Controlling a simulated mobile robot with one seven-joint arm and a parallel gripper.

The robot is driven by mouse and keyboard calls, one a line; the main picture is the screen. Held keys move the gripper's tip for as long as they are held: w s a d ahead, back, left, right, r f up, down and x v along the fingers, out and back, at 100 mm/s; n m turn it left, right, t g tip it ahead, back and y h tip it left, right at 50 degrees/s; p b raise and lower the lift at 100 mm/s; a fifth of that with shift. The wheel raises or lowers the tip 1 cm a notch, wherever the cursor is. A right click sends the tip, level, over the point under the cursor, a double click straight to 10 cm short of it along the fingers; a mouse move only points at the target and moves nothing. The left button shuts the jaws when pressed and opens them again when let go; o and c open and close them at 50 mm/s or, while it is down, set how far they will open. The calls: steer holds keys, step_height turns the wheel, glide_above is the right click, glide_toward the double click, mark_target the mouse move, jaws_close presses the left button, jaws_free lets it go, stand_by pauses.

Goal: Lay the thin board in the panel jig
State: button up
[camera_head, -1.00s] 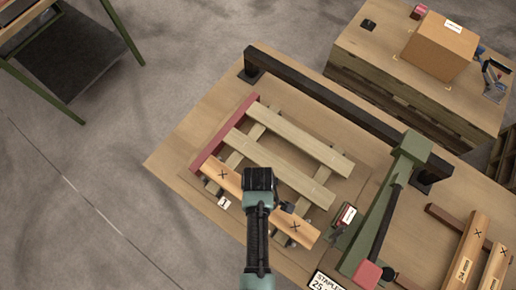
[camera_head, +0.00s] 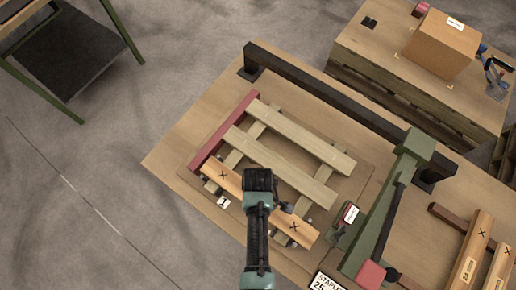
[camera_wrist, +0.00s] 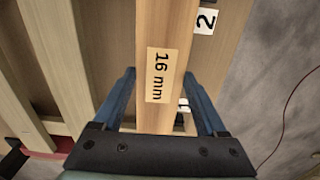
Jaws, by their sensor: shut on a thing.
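The thin board (camera_head: 223,182), orange-brown with dark X marks, lies across the near side of the panel jig. In the wrist view the board (camera_wrist: 162,35) carries a "16 mm" label. The jig has a red end bar (camera_head: 222,130) at left, and two paler boards (camera_head: 300,137) lie parallel to the thin board. My gripper (camera_head: 262,202) is over the middle of the thin board and hides that part. In the wrist view its blue fingers (camera_wrist: 162,103) are on either side of the board, shut on it. Whether the board rests fully on the crosspieces cannot be told.
A green stapler arm (camera_head: 384,220) with a red end stands right of the jig. A dark rail (camera_head: 330,95) runs behind it. More boards (camera_head: 470,250) lie at the right. A carton (camera_head: 441,45) sits on another bench at the back right.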

steer(key=shift+f, duration=0.2)
steer(key=o, duration=1.5)
steer(key=shift+r, duration=0.15)
step_height(320, 180, up, 13)
steer(key=shift+f+b, duration=0.1)
steer(key=shift+b, duration=0.35)
